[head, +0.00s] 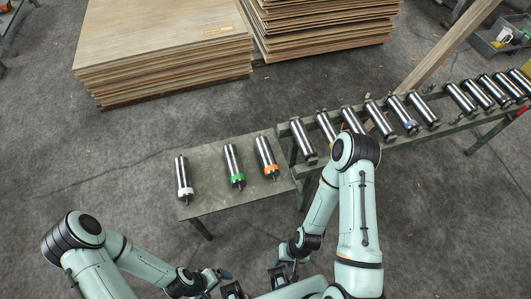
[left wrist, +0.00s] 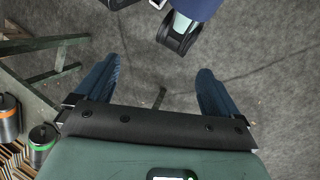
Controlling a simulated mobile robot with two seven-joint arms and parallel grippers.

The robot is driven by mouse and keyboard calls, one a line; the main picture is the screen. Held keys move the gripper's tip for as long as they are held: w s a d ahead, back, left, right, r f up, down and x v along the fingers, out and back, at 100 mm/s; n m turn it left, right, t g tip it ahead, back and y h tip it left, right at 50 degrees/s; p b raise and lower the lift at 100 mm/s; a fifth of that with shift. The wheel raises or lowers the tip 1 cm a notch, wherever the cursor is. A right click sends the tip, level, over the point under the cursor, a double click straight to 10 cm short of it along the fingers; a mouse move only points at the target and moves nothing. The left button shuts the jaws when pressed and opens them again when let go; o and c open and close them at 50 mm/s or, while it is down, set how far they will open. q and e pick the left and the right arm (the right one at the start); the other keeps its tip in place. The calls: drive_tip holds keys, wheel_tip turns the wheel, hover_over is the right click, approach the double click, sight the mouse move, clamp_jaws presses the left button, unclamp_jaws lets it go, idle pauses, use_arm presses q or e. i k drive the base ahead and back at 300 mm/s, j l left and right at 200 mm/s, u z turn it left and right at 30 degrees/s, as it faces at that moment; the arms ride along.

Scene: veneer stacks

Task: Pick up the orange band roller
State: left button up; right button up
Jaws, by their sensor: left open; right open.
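The orange band roller (head: 266,155) is a silver cylinder with an orange band at its near end. It lies on a small grey-green table (head: 215,202), right of the green band roller (head: 233,163) and the white band roller (head: 183,176). In the left wrist view, an orange-banded roller (left wrist: 8,118) shows partly at the left edge, above the green-banded one (left wrist: 41,142). My left gripper (head: 222,275) is open and empty; its spread blue fingers (left wrist: 157,85) have only floor between them. My right gripper (head: 283,262) is open. Both are apart from the rollers, nearer my body.
A conveyor (head: 438,128) with several bare silver rollers adjoins the table's right side. Stacks of veneer sheets (head: 160,45) stand on the floor behind. A wooden plank (head: 450,45) leans at the right. A grey crate (head: 497,40) sits at the far right. Floor left of the table is clear.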

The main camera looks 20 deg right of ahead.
sight(270, 166)
drive_tip(key=z, duration=1.85)
drive_tip(key=i+j+u, duration=0.15)
drive_tip(key=i+j, duration=0.25)
drive_tip(key=u, duration=2.1)
drive_tip(key=l, duration=0.1)
